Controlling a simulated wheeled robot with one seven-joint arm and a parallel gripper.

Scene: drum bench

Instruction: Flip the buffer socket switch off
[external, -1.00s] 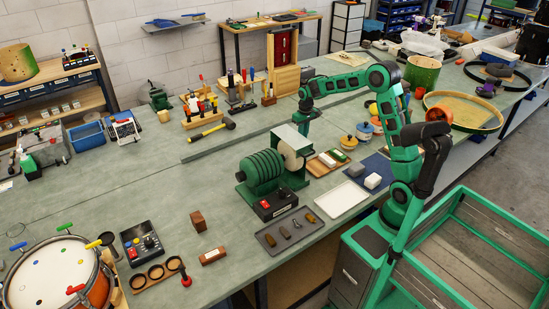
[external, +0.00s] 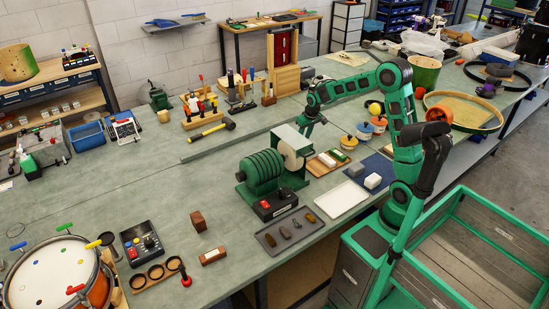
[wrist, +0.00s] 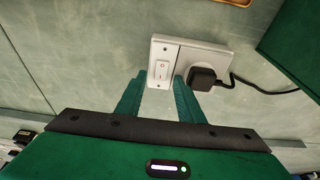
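The white socket plate (wrist: 190,57) is in the wrist view, fixed to a grey-green surface. A black plug (wrist: 203,78) sits in the right half, with a black cable leading right. My gripper (wrist: 159,92) is open, its two green fingers apart and empty, their tips just below the switch in the picture. I cannot tell whether they touch the plate. In the external view my gripper (external: 306,128) is behind the green buffer (external: 262,171), and the socket is hidden.
A green block-like body (wrist: 294,48) stands at the right of the wrist view.

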